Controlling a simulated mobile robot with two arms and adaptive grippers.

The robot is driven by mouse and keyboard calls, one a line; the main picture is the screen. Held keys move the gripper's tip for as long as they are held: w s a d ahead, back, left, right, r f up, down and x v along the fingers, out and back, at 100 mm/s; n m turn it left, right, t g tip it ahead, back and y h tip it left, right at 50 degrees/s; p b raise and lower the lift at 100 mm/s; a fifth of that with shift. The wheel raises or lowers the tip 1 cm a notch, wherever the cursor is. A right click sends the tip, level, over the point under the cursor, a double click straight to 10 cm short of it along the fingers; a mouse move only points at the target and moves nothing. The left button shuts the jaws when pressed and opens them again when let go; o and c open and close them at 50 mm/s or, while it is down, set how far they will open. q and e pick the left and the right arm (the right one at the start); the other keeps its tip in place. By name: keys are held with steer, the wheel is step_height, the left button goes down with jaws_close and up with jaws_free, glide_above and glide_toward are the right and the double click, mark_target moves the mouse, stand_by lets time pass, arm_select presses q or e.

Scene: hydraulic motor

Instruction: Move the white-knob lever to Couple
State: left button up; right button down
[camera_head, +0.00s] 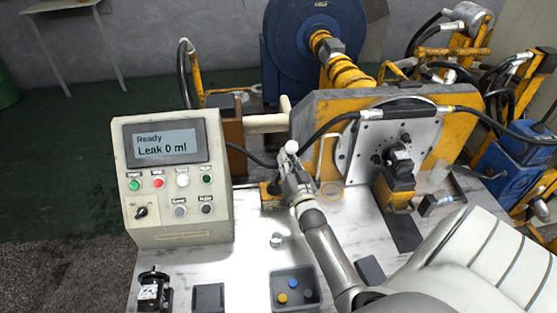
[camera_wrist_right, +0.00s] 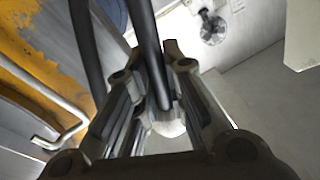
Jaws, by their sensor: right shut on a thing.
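The white knob of the lever (camera_head: 291,147) shows at the tip of my right gripper (camera_head: 291,168), beside the left end of the yellow test stand. My right gripper is shut on the lever. In the right wrist view a dark rod (camera_wrist_right: 152,60) runs down between the two fingers, and a pale rounded end (camera_wrist_right: 168,129) shows between them. The fingers hide part of the lever and its base. I cannot read any Couple marking. My left gripper is in neither view.
A control box (camera_head: 178,180) with a screen reading "Ready, Leak 0 ml" stands to the left. The yellow stand (camera_head: 312,118) with its metal plate (camera_head: 368,150) and hoses is close on the right. A grey tray (camera_head: 281,276) with small coloured parts lies in front.

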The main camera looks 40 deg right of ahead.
steer(key=shift+s+d+f+m, duration=0.15)
steer(key=shift+s+d+m, duration=0.15)
steer(key=shift+d+m, duration=0.3)
steer(key=shift+a, duration=0.1)
steer(key=c, duration=1.5)
jaws_free()
steer(key=shift+f, duration=0.1)
steer(key=shift+o, duration=0.2)
steer(key=v, duration=1.2)
